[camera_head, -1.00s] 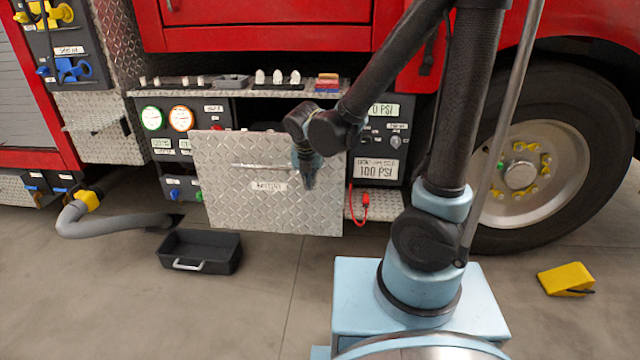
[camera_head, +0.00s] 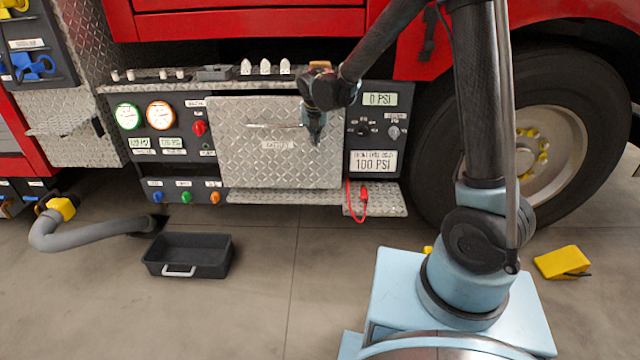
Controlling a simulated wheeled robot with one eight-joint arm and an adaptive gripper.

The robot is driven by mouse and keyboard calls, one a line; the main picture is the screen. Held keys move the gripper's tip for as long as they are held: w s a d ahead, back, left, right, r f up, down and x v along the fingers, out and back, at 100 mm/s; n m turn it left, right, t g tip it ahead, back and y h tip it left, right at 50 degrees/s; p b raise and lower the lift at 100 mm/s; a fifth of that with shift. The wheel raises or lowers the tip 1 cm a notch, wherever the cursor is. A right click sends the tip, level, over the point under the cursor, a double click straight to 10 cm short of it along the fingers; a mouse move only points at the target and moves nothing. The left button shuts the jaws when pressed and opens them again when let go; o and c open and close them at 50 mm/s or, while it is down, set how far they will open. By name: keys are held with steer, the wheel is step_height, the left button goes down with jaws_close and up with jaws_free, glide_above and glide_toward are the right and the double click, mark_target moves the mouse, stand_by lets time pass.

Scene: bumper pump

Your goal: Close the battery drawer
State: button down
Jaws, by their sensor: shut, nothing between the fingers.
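The battery drawer (camera_head: 250,165) has a silver diamond-plate front with a horizontal handle (camera_head: 272,125) and a label. My gripper (camera_head: 315,138) is shut and empty. It points down in front of the drawer's right part, near the handle's right end. I cannot tell whether it touches the front.
The gauge panel (camera_head: 158,140) is to the left and the pressure panel (camera_head: 376,150) to the right. A red cable (camera_head: 363,195) hangs below. A black bin (camera_head: 188,256) and a yellow wheel chock (camera_head: 563,262) lie on the floor. The floor between them is partly open.

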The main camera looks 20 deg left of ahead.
steer(key=w+a, duration=0.2)
steer(key=w, duration=0.4)
stand_by(0.4)
